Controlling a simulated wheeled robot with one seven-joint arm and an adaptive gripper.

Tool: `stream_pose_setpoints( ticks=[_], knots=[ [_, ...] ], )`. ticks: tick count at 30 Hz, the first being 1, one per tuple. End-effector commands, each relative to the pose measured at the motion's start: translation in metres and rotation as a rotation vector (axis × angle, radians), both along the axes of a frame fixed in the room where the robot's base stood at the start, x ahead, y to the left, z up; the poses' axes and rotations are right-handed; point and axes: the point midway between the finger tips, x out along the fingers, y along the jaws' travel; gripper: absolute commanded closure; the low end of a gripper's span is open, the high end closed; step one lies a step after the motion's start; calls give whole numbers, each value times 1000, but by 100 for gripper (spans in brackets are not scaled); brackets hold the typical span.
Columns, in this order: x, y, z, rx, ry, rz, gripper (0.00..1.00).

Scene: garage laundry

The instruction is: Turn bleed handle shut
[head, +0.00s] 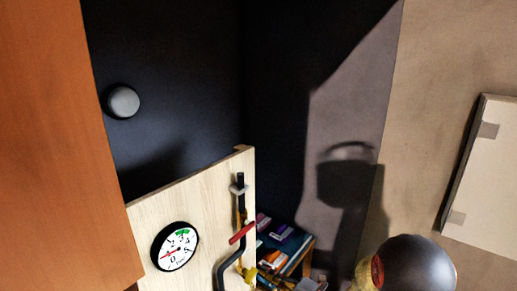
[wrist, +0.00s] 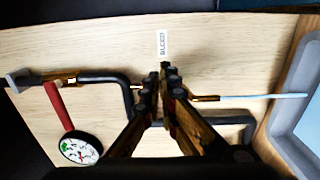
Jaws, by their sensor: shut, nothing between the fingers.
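The wrist view shows a small "BLEED" label (wrist: 163,45) on the pale wooden board. A thin pale blue handle (wrist: 262,97) lies sideways at right, joined to a brass fitting (wrist: 205,98). This appears to be the bleed handle. My gripper (wrist: 165,80) is shut and empty, its fingertips below the label and left of the brass fitting. I cannot tell whether it touches the fitting. The fingers hide part of the piping behind them. The pale blue handle cannot be made out in the head view.
A red handle (wrist: 58,105) and a round gauge (wrist: 80,149) are at the left of the wrist view. The head view also shows the red handle (head: 241,233) and gauge (head: 175,246). Black pipe (wrist: 105,76) runs along the board. A grey-rimmed tray-like thing (wrist: 283,130) stands at right.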

Motion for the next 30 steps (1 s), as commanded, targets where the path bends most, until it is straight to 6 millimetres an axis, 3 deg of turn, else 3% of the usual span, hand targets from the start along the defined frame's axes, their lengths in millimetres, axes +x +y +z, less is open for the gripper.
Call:
stream_pose_setpoints(
  ticks=[1,30],
  knots=[
    [-3,6,-2,-3,3,14,100],
    [-5,5,-20,-3,11,10,100]
  ],
)
